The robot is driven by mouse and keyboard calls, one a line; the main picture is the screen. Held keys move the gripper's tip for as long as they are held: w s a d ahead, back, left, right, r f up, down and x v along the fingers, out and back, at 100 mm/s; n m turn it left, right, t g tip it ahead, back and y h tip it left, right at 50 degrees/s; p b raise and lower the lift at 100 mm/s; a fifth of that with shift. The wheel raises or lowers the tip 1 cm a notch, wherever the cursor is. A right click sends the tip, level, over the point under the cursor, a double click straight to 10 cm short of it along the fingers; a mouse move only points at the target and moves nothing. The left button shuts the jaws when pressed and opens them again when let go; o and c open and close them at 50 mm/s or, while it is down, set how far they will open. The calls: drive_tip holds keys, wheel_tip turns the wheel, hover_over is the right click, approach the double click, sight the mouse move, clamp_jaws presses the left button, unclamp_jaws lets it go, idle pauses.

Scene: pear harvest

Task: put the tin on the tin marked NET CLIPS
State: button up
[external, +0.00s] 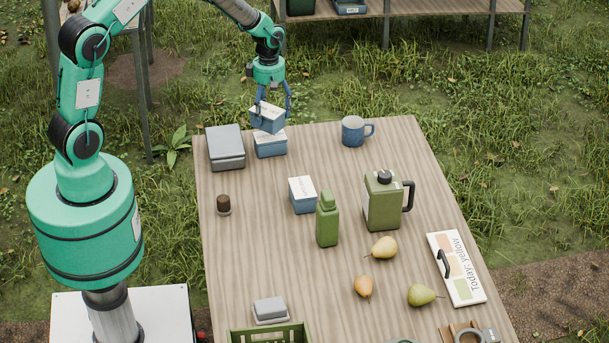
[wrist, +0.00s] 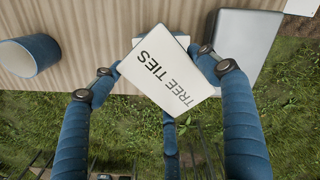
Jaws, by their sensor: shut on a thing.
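My gripper (external: 272,103) is shut on a blue tin with a white lid (external: 267,118). In the wrist view the lid of this held tin (wrist: 168,75) reads TREE TIES, and my gripper (wrist: 168,72) has a finger on either side. A second blue tin with a white lid (external: 271,146) stands on the table directly below. The held tin is over it, turned at an angle to it; I cannot tell whether they touch. The lower tin's lettering is mostly hidden. A third such tin (external: 304,198) stands nearer the table's middle, its lettering too small to read.
A grey box (external: 226,148) stands left of the lower tin and a blue mug (external: 353,131) right of it, on the wooden table (external: 250,225). A green bottle (external: 327,222), a green jug (external: 382,205) and pears (external: 383,248) are farther forward. The far table edge is close.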

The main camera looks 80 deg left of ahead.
drive_tip(key=shift+w+a, duration=0.15)
drive_tip(key=shift+w, duration=0.1)
drive_tip(key=shift+w+a+f, duration=0.1)
drive_tip(key=shift+f, duration=0.2)
drive_tip(key=shift+f+b, duration=0.35)
drive_tip(key=shift+f, duration=1.15)
drive_tip(key=shift+f, duration=0.15)
drive_tip(key=o, duration=1.4)
drive_tip(key=shift+c, duration=0.2)
wheel_tip(320, 180, up, 12)
drive_tip(key=shift+r+p, duration=0.15)
drive_tip(key=shift+p, duration=0.55)
